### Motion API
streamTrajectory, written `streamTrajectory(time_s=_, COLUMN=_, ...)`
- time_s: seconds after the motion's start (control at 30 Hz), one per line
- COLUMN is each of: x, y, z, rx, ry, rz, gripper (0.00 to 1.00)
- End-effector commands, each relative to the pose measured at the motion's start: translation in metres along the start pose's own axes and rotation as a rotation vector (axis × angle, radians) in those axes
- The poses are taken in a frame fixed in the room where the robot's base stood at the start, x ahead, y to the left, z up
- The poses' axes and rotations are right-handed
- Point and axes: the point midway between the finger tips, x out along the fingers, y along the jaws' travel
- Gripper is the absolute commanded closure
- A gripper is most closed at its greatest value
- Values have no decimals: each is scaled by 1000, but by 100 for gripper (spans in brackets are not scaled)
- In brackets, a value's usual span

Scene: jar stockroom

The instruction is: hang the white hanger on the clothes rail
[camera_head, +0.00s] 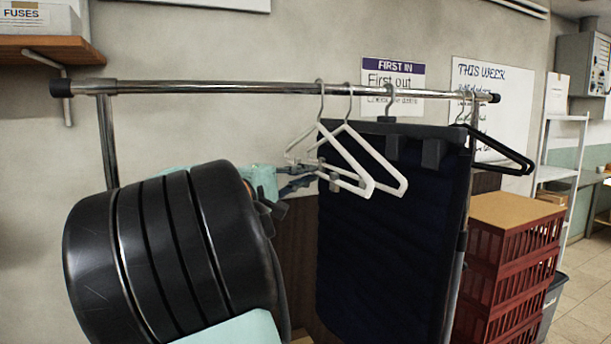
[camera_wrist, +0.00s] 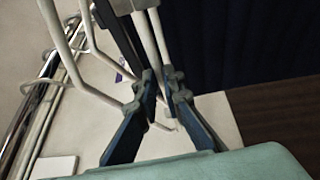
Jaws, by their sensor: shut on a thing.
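Two white hangers show side by side at the rail in the head view, a left one (camera_head: 345,152) and a right one (camera_head: 386,163). My gripper (camera_head: 330,179) is shut on the lower part of the left white hanger, and its dark fingers also close around white bars in the wrist view (camera_wrist: 164,92). The left hanger's hook reaches up to the chrome clothes rail (camera_head: 220,88) and appears to be at or over it; whether the rail bears its weight cannot be told. The right hanger's hook is at the rail. My arm hides part of the scene at the left.
A dark blue garment piece (camera_head: 395,230) hangs from the rail just right of the white hangers. A black hanger (camera_head: 500,150) is near the rail's right end. Red crates (camera_head: 505,265) stand at the right. The rail's left half is bare.

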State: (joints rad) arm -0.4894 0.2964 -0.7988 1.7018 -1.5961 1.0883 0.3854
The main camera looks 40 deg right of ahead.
Motion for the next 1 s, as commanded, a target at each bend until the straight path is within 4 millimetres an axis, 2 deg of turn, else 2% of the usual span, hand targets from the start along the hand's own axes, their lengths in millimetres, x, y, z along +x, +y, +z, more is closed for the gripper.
streamTrajectory(time_s=0.2, x=0, y=0, z=0, rx=0, ry=0, rz=0, gripper=100)
streamTrajectory(time_s=0.23, x=0, y=0, z=0, rx=0, ry=0, rz=0, gripper=90)
streamTrajectory(time_s=0.4, x=0, y=0, z=0, rx=0, ry=0, rz=0, gripper=72)
streamTrajectory(time_s=0.77, x=-5, y=0, z=0, rx=0, ry=1, rz=-1, gripper=72)
streamTrajectory(time_s=0.87, x=-18, y=0, z=-2, rx=0, ry=4, rz=-2, gripper=72)
streamTrajectory(time_s=1.0, x=-47, y=0, z=-2, rx=0, ry=5, rz=-2, gripper=72)
